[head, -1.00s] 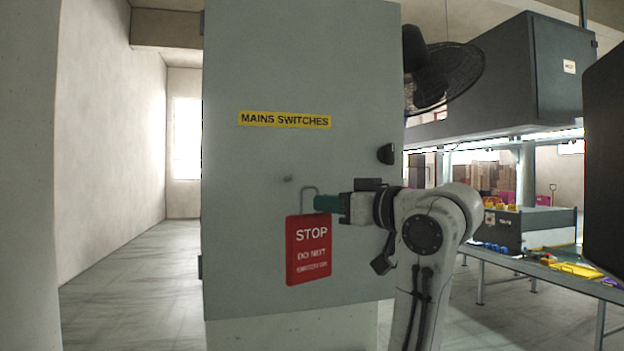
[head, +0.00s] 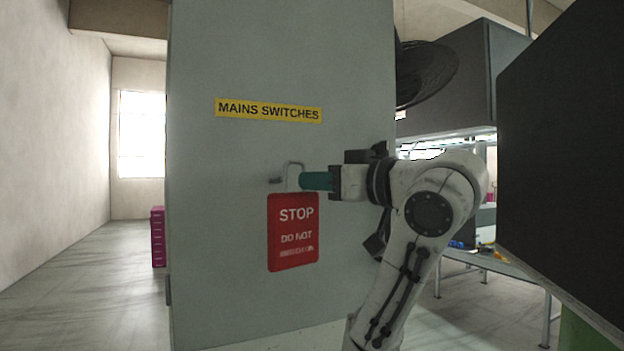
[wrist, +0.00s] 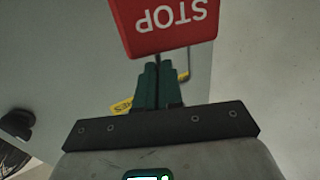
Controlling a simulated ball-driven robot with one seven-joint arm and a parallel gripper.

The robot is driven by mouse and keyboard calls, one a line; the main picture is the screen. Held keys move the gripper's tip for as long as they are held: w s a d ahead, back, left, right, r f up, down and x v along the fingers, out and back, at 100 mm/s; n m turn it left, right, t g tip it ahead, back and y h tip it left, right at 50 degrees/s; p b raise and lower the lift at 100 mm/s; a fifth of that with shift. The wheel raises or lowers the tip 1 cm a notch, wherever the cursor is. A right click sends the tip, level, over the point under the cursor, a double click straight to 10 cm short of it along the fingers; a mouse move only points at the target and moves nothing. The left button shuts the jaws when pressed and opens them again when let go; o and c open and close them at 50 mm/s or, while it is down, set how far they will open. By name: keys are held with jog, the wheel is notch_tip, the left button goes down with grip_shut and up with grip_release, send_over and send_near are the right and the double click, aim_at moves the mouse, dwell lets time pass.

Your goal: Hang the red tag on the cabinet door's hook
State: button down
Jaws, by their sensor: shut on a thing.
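The red tag (head: 293,232), lettered STOP, hangs upright below a thin wire loop (head: 292,164) in front of the cabinet door (head: 345,70). My gripper (head: 303,181), with green fingers, is shut on the right side of this loop. The door's hook (head: 275,181) is a small grey peg just left of the loop; its end overlaps the loop's left side in the head view. I cannot tell whether it is through the loop or only beside it. In the wrist view the tag (wrist: 165,25) shows upside down beyond my closed fingers (wrist: 158,85); the hook is not clear there.
A yellow MAINS SWITCHES label (head: 268,109) is on the door above the hook. A large dark panel (head: 560,150) stands close on the right. A magenta crate stack (head: 158,237) stands on the floor at left, where floor is free.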

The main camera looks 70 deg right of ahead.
jog(key=shift+w+d+r+p, duration=0.15)
jog(key=shift+w+d+p, duration=0.3)
jog(key=shift+p, duration=0.45)
jog(key=shift+w+d+f+p, duration=0.3)
jog(key=shift+d+p, duration=0.1)
jog(key=shift+p, duration=0.35)
jog(key=shift+w+d+r, duration=0.1)
jog(key=shift+d, duration=0.2)
jog(key=shift+w+d+f+b, duration=0.25)
jog(key=shift+w+d+f, duration=0.05)
jog(key=shift+w+d, duration=0.65)
jog(key=shift+w+d+f+b, duration=0.2)
jog(key=shift+w+d+f, duration=0.15)
jog(key=shift+w+d, duration=0.55)
jog(key=shift+w+d+f+b, duration=0.25)
jog(key=shift+w+d+f, duration=0.05)
jog(key=shift+w+d, duration=0.65)
jog(key=shift+f, duration=0.1)
